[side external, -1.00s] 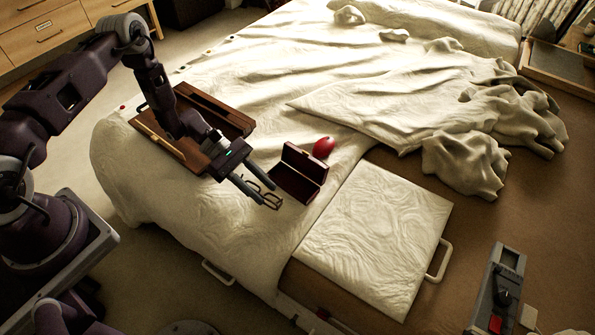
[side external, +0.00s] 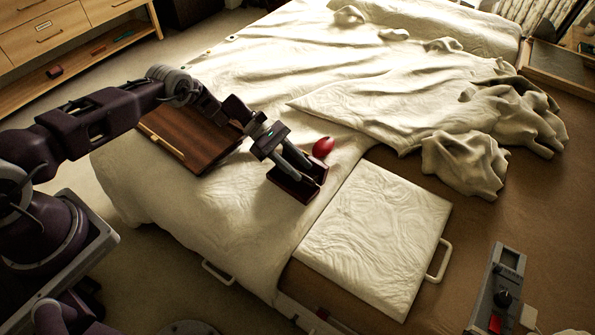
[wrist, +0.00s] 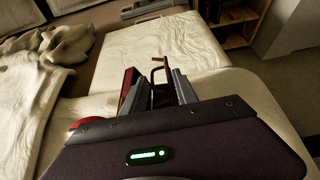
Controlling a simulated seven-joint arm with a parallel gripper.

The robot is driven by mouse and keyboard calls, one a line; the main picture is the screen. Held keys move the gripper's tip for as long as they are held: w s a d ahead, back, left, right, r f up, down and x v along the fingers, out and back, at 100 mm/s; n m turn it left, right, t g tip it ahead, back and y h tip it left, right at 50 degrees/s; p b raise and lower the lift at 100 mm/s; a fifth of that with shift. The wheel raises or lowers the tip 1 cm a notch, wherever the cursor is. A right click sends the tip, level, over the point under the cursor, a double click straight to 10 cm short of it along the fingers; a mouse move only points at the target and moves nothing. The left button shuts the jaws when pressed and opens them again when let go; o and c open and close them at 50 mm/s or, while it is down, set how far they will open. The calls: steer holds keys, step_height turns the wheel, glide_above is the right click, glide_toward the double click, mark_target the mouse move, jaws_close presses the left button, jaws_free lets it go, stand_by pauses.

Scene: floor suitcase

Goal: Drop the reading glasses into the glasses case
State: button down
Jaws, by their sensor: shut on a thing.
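My gripper (side external: 306,171) is over the dark red glasses case (side external: 289,191) on the bed, its fingers slanting down across the case. In the wrist view my gripper (wrist: 161,82) is shut on the reading glasses (wrist: 158,61), whose dark thin frame shows between and beyond the fingertips. The case also shows there as a red edge (wrist: 129,88) just left of the fingers. In the side view the fingers cover much of the case and I cannot make out the glasses. I cannot tell whether the glasses touch the case.
A red rounded object (side external: 323,147) lies just behind the case. A brown wooden box or board (side external: 190,135) lies on the bed to the left, under my arm. A cream padded panel (side external: 380,235) is to the right. A rumpled blanket (side external: 400,105) lies behind.

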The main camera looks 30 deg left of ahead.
steer(key=shift+f, duration=0.15)
steer(key=c, duration=0.9)
jaws_free()
steer(key=v, duration=0.7)
